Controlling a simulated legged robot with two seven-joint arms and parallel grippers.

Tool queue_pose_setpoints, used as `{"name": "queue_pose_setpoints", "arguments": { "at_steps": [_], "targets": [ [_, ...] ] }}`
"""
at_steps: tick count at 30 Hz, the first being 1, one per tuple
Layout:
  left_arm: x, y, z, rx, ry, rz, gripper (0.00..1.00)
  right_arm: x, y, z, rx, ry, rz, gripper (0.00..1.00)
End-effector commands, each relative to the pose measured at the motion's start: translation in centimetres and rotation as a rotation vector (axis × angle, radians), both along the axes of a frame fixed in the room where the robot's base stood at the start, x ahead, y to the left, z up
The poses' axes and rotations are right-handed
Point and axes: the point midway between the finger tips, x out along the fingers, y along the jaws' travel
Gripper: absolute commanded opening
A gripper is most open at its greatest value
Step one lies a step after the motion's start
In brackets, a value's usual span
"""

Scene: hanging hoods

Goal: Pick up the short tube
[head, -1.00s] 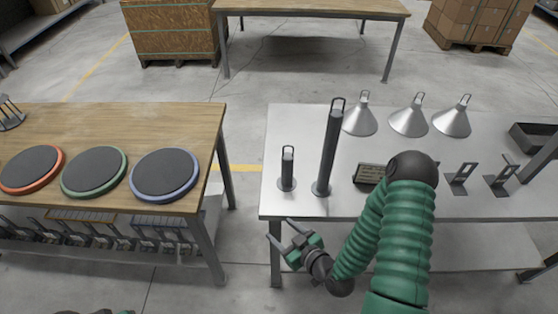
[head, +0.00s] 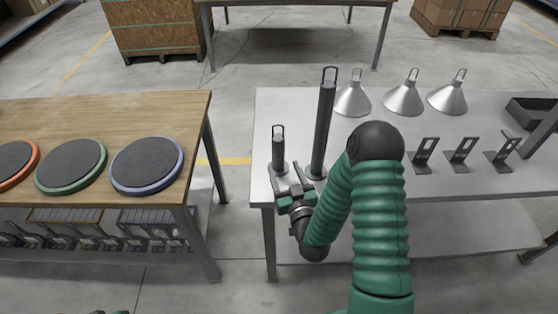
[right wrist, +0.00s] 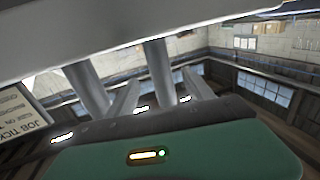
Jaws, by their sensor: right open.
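The short tube (head: 278,150) is dark grey, with a wire loop on top and a round base. It stands upright at the left end of the metal table (head: 263,110). My right gripper (head: 285,171) is open and empty, at the table's front edge just in front of the short tube's base, fingers pointing towards it. In the right wrist view, turned upside down, the short tube (right wrist: 160,72) shows between the two fingers (right wrist: 163,95). Whether they reach around it I cannot tell.
A tall tube (head: 323,125) stands close to the right of the short tube. Several metal cone hoods (head: 403,97) and dark brackets (head: 461,152) stand further right. A wooden table (head: 100,105) with coloured-rim discs (head: 147,166) is to the left, across a gap.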

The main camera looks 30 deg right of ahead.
Motion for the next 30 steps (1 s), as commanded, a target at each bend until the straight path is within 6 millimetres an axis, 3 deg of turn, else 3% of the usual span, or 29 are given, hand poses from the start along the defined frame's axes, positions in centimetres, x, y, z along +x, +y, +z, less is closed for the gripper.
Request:
{"name": "queue_pose_setpoints", "arguments": {
  "at_steps": [13,21,30],
  "targets": [
    [0.0,0.0,0.5,0.0,-0.001,0.001,0.36,6.3,-2.3,-0.1,0.001,0.002,0.0,0.61],
    [0.0,0.0,0.5,0.0,-0.001,0.0,0.36,6.8,-2.4,-0.1,0.001,0.004,0.002,0.61],
    [0.0,0.0,0.5,0.0,-0.001,0.0,0.36,6.8,-2.4,-0.1,0.0,0.004,0.002,0.21]
  ]
}}
